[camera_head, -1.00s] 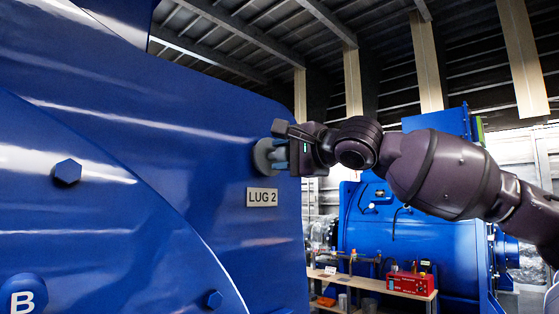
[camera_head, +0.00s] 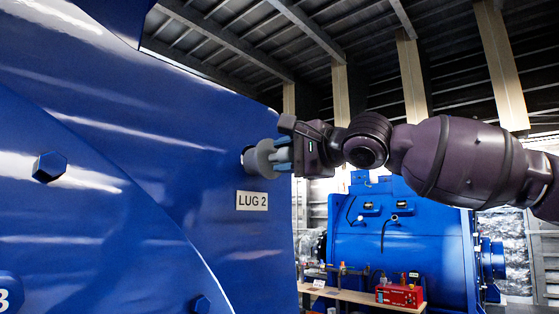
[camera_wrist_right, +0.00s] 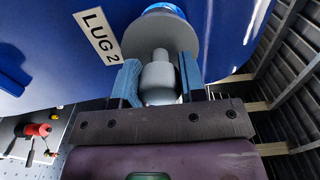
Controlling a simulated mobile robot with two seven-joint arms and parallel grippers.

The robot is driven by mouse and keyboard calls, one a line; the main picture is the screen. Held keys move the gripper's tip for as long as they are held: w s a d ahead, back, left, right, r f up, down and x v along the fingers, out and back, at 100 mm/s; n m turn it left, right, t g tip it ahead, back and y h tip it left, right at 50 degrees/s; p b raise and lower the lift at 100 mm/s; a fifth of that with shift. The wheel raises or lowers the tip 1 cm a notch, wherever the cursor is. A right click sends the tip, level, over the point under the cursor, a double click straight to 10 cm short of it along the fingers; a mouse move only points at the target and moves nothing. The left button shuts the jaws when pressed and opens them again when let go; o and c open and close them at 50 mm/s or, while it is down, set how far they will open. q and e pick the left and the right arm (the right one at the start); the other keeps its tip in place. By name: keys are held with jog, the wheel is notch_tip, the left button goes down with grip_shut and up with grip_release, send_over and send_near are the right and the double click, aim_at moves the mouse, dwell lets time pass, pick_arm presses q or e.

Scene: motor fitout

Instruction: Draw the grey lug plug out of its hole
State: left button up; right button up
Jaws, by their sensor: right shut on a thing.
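The grey lug plug (camera_head: 262,158) has a round flange and sits at the right side of the big blue motor housing (camera_head: 130,130), above the LUG 2 label (camera_head: 252,201). My right gripper (camera_head: 284,155) is shut on its knob. In the right wrist view the plug's stepped grey knob (camera_wrist_right: 158,78) lies between the two blue finger pads of my right gripper (camera_wrist_right: 161,76). A blue round part shows just beyond the flange. The hole is hidden behind the flange, so I cannot tell how deep the plug sits. My left gripper is not in view.
Hex bolts (camera_head: 49,167) stick out of the housing. At the back right stand another blue machine (camera_head: 400,235) and a bench with a red box (camera_head: 400,295). Open air lies right of the housing, around my right arm.

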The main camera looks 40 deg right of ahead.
jog(key=shift+s+d, duration=0.1)
jog(key=shift+s, duration=0.1)
jog(key=shift+s+r, duration=0.15)
jog(key=shift+s, duration=0.4)
jog(key=s+p, duration=0.1)
jog(key=s, duration=0.3)
jog(key=shift+d+p, duration=0.15)
jog(key=shift+p, duration=0.2)
jog(key=shift+w, duration=0.1)
